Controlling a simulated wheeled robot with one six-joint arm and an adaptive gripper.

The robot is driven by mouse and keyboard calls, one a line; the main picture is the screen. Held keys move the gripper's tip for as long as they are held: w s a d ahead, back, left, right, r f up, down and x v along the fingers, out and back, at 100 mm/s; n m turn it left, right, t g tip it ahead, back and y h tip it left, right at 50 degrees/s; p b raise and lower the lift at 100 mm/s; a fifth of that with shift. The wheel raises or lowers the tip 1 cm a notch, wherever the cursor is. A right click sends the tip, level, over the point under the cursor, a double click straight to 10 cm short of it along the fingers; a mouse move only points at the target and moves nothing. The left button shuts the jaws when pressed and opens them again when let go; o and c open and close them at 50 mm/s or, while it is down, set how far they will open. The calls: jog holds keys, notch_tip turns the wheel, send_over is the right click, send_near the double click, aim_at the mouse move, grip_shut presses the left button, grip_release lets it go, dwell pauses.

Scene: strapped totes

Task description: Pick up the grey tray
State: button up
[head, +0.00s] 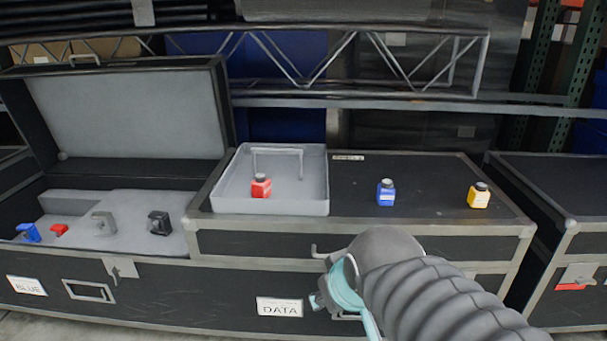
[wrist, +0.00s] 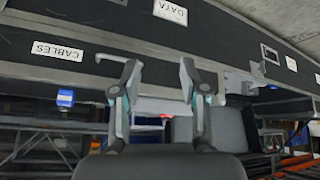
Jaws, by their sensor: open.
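The grey tray (head: 225,196) is a shallow square tray with a raised bar handle (head: 277,151). It sits on the left part of the dark closed case top in the head view. A red bottle (head: 261,187) stands in it. My gripper (head: 317,276) is in front of the case, below and to the right of the tray, apart from it; my arm partly hides it. In the wrist view, which looks upside down, my gripper (wrist: 154,84) is open with nothing between the fingers. A pale strip and some red show beyond them, mostly hidden.
A blue bottle (head: 386,193) and a yellow bottle (head: 479,195) stand right of the tray. An open foam-lined case (head: 140,200) holds several small clamp-like items at left. A metal truss (head: 330,62) and rail run behind. Bare case top lies between tray and blue bottle.

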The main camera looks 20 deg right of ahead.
jog(key=w+r+n+t+p, duration=0.1)
jog(key=w+r+n+t, duration=0.25)
jog(key=w, duration=0.75)
jog(key=w+r+n+t+p, duration=0.15)
jog(key=w+n, duration=0.35)
jog(key=w, duration=0.5)
jog(key=n+t, duration=0.5)
jog(key=n, duration=0.2)
send_near(277, 151)
jog(key=s, duration=0.2)
jog(key=s+f, duration=0.1)
jog(key=s, duration=0.1)
jog(key=shift+s+a, duration=0.1)
jog(key=shift+w+n+t+h, duration=0.3)
jog(key=shift+w+n+t, duration=0.05)
jog(key=shift+w+t, duration=0.25)
jog(key=w+p, duration=0.1)
jog(key=w, duration=0.7)
jog(key=shift+w+r, duration=0.1)
jog(key=shift+w+f+p, duration=0.2)
jog(key=shift+w+p, duration=0.6)
jog(key=shift+w, duration=1.9)
grip_shut()
jog(key=shift+r, duration=0.1)
